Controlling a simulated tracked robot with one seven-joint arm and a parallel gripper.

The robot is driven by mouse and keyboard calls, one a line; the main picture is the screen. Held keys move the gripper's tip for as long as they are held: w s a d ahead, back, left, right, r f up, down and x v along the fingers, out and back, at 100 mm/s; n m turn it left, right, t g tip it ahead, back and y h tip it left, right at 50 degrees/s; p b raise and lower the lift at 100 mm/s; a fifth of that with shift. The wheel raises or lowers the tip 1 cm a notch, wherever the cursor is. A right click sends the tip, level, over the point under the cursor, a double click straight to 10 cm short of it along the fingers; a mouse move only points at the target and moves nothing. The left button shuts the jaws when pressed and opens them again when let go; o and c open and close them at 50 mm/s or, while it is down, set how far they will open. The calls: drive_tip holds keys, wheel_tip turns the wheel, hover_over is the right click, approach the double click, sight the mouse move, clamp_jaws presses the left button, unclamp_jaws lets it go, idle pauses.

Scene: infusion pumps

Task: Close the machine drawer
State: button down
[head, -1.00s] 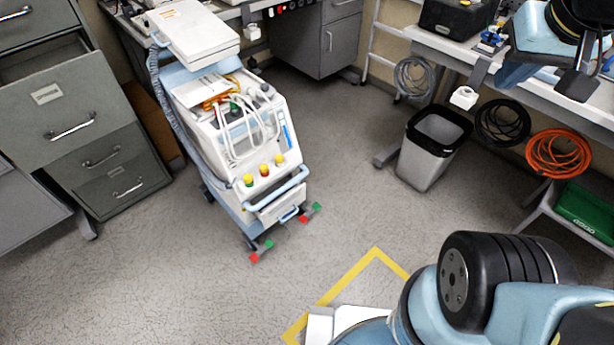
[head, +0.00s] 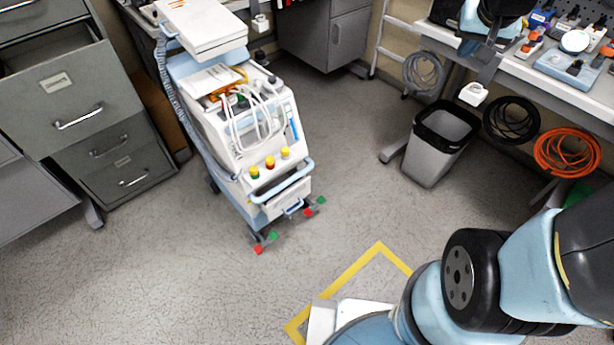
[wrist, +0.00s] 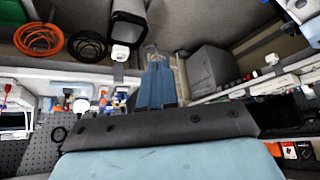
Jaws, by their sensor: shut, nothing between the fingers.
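The machine is a white and light-blue cart (head: 235,135) left of centre in the head view. Its white machine drawer (head: 279,207) is low on the front, with a small light-blue handle. The drawer front appears to stand out a little; how far is hard to tell. My gripper (wrist: 157,64) is shut and empty, its blue fingers side by side in the wrist view. In the head view my arm's end is at the upper right, over the workbench side, well away from the drawer. The machine is not clearly visible in the wrist view.
A grey filing cabinet (head: 72,118) with its large upper drawer pulled out stands left of the machine. A waste bin (head: 432,150), hanging cables and a cluttered workbench (head: 560,92) are on the right. The floor (head: 170,270) before the machine is clear.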

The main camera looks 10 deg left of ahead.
drive_tip(key=w+a+f+y, duration=0.1)
drive_tip(key=w+a+f, duration=0.3)
drive_tip(key=w+f, duration=0.55)
drive_tip(key=w+a+f+y, duration=0.2)
drive_tip(key=w+a+f, duration=0.35)
drive_tip(key=f, duration=0.75)
drive_tip(key=w+a+f+m+y, duration=0.1)
drive_tip(key=a+f, duration=0.2)
drive_tip(key=f, duration=0.5)
drive_tip(key=w+a+f+m+y, duration=0.1)
drive_tip(key=a+f, duration=0.2)
drive_tip(key=f, duration=0.6)
drive_tip(key=s+a+f+m+y, duration=0.25)
drive_tip(key=s+f, duration=0.25)
drive_tip(key=f, duration=0.3)
drive_tip(key=s+a+f+m+t+y, duration=0.1)
drive_tip(key=s+a+f, duration=0.2)
drive_tip(key=s+f, duration=0.35)
drive_tip(key=s+a+f+m+y, duration=0.1)
drive_tip(key=s+a+f+m, duration=0.15)
drive_tip(key=f, duration=0.75)
approach(303, 184)
drive_tip(key=shift+n, duration=0.4)
drive_tip(key=x, duration=0.2)
drive_tip(key=f+x, duration=0.1)
drive_tip(key=x, duration=0.2)
drive_tip(key=shift+s+d, duration=0.2)
drive_tip(key=shift+d, duration=0.05)
drive_tip(key=shift+w+a, duration=0.6)
drive_tip(key=shift+a, duration=0.05)
